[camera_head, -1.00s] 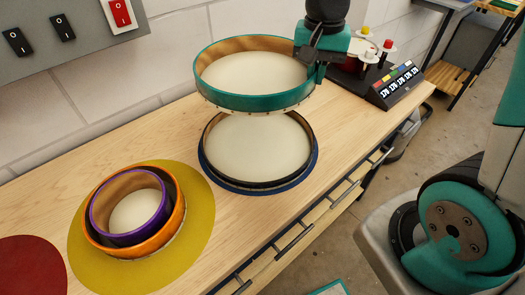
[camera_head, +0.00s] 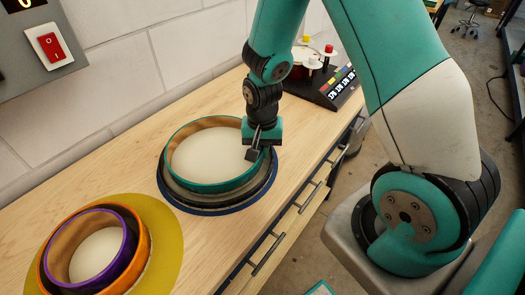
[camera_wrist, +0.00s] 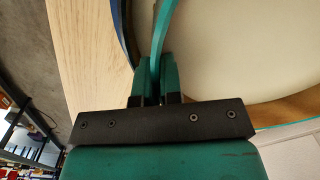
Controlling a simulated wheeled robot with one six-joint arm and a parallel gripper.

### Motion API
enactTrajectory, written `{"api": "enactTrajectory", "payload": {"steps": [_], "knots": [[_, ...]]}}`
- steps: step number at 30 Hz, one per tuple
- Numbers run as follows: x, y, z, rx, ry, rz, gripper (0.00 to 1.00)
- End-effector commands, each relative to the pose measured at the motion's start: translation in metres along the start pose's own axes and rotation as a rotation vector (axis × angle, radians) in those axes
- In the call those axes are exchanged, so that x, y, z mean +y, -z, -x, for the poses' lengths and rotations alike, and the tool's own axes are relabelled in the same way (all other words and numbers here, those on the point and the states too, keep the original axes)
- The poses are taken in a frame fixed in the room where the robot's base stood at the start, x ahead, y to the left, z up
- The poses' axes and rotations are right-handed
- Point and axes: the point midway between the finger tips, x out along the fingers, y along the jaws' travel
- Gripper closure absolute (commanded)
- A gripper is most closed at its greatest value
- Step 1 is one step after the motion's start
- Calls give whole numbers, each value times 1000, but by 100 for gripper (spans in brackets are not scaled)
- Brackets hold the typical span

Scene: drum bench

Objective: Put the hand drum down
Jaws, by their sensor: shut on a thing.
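The teal hand drum (camera_head: 212,187), with a pale skin and wooden inner wall, is level over the dark-rimmed drum (camera_head: 188,195) on the blue mat (camera_head: 215,211). It sits low, within or right at that drum's rim; I cannot tell whether it touches the bottom. My gripper (camera_head: 256,148) is shut on the right side of the teal drum's wall. In the wrist view, the teal wall (camera_wrist: 163,35) runs between the fingers of my gripper (camera_wrist: 155,75). Most of the lower drum is hidden.
An orange drum (camera_head: 142,263) with a purple drum (camera_head: 126,262) inside it stands on a yellow mat (camera_head: 165,235) at lower left. A device with coloured knobs (camera_head: 320,78) stands behind my gripper. A wall panel with a red switch (camera_head: 50,46) is at upper left.

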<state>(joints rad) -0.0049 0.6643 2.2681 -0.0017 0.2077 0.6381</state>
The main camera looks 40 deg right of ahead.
Motion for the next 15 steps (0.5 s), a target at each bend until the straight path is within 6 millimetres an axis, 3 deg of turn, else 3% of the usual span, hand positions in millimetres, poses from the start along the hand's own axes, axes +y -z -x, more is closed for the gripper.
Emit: {"api": "enactTrajectory", "payload": {"steps": [3,15], "knots": [[0,0,-9,0,1,0,100],[0,0,-15,1,1,0,100]]}}
